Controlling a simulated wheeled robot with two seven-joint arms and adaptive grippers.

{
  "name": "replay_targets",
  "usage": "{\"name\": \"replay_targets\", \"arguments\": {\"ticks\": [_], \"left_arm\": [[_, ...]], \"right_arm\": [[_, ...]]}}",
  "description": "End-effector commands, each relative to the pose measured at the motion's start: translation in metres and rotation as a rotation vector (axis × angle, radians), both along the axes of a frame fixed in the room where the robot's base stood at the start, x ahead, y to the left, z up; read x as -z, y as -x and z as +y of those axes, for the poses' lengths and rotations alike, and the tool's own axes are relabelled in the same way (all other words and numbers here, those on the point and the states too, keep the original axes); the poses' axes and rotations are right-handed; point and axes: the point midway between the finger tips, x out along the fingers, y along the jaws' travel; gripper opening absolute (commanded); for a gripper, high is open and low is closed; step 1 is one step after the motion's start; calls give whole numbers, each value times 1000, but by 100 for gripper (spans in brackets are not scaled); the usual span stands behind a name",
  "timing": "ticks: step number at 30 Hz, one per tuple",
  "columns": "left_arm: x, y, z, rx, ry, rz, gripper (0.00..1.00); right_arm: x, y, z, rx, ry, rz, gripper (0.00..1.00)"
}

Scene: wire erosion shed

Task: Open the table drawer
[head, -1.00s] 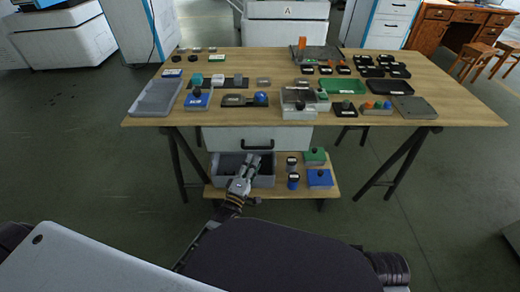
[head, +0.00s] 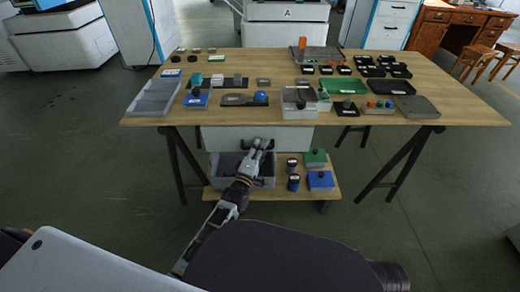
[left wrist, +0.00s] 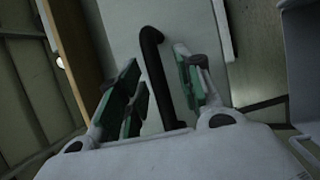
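The table drawer (head: 225,138) is a pale box front under the wooden tabletop, and it looks shut. Its black handle (left wrist: 153,60) shows in the left wrist view, running between the fingers of my left gripper (left wrist: 165,90). The fingers have green pads and stand apart on either side of the handle; I see a gap on the right side. In the head view my left gripper (head: 258,147) is in front of the drawer and hides the handle. My right gripper is not in view.
The wooden table (head: 150,121) carries trays, boxes and many small parts. Below the drawer, a low shelf (head: 285,194) holds a grey bin (head: 221,172), a green box (head: 315,157), a blue box (head: 320,180) and dark round pieces. The floor at both sides is clear.

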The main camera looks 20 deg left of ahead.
Motion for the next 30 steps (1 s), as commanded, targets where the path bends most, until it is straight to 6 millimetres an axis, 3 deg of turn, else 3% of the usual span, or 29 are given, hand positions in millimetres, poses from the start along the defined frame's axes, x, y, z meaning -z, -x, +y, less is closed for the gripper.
{"name": "replay_targets", "arguments": {"ticks": [9,18,30], "left_arm": [[0,-1,0,0,0,0,35],[0,-1,0,0,0,0,0],[0,0,0,0,0,1,0]], "right_arm": [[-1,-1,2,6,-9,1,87],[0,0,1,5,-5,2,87],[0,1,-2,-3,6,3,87]]}}
